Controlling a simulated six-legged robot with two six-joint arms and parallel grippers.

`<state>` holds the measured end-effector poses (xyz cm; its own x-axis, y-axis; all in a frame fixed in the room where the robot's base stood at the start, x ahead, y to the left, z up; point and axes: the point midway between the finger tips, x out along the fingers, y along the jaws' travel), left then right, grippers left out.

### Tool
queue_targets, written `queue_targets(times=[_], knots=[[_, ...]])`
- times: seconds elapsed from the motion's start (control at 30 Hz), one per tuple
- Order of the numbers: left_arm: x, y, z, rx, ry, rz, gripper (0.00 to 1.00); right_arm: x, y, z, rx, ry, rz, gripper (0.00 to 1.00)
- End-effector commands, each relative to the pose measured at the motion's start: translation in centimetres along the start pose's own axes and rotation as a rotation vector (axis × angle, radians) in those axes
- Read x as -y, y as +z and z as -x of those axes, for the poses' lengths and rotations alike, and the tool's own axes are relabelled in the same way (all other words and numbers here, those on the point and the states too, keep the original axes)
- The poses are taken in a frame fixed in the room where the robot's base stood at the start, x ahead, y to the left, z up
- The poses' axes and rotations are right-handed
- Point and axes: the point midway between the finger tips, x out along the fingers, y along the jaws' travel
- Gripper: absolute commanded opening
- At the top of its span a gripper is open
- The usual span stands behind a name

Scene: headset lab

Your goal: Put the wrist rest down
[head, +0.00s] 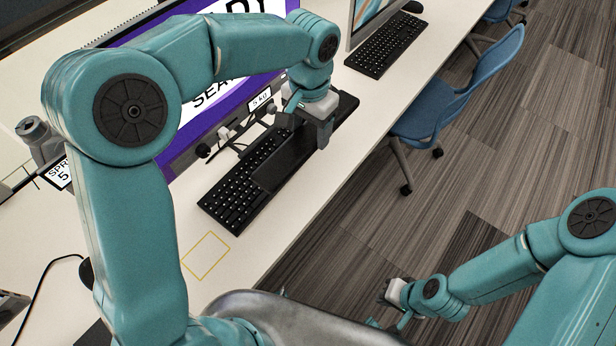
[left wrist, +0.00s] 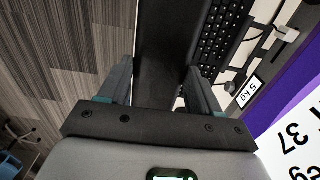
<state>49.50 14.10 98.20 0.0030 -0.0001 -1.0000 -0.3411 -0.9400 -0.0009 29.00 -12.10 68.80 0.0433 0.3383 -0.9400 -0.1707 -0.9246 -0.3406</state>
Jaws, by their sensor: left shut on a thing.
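The wrist rest (head: 283,163) is a long black bar. In the head view it lies along the near side of a black keyboard (head: 236,200) and covers part of it from this angle. My left gripper (head: 308,127) is shut on the wrist rest near its far half. In the left wrist view the wrist rest (left wrist: 166,45) runs between the two fingers, with keyboard keys beside it on the right. I cannot tell whether its underside touches the desk. My right gripper (head: 392,296) is low at the bottom right, away from the desk; its jaws are unclear.
A yellow square outline (head: 206,256) marks bare white desk (head: 240,244) in front of the keyboard. A purple-edged monitor (head: 225,100) stands behind, with a small "5 kg" card (head: 260,98). Another keyboard (head: 383,45) is farther along. A blue chair (head: 455,90) stands beside the desk.

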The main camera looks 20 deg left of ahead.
Motion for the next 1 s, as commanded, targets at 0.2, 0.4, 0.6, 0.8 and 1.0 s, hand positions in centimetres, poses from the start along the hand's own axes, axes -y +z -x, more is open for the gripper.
queue_targets(times=[0.2,0.4,0.6,0.8,1.0], knots=[[-0.4,0.6,-4.8,0.009,0.001,-0.001,0.26,0.0,0.0,-0.1,0.001,0.0,0.0,0.0],[-0.6,0.8,-10.7,0.009,0.002,-0.001,0.26,0.0,0.0,-0.1,0.0,0.0,0.0,0.0],[-0.5,0.7,-14.8,0.005,0.002,0.0,0.26,0.0,0.0,0.0,0.0,0.0,0.0,0.0],[-0.3,0.5,-16.2,0.003,0.0,0.0,0.26,0.0,0.0,0.0,0.0,0.0,0.0,0.0],[-0.2,0.4,-19.4,0.005,0.001,0.0,0.26,0.1,0.0,0.1,0.0,0.0,0.0,0.0]])
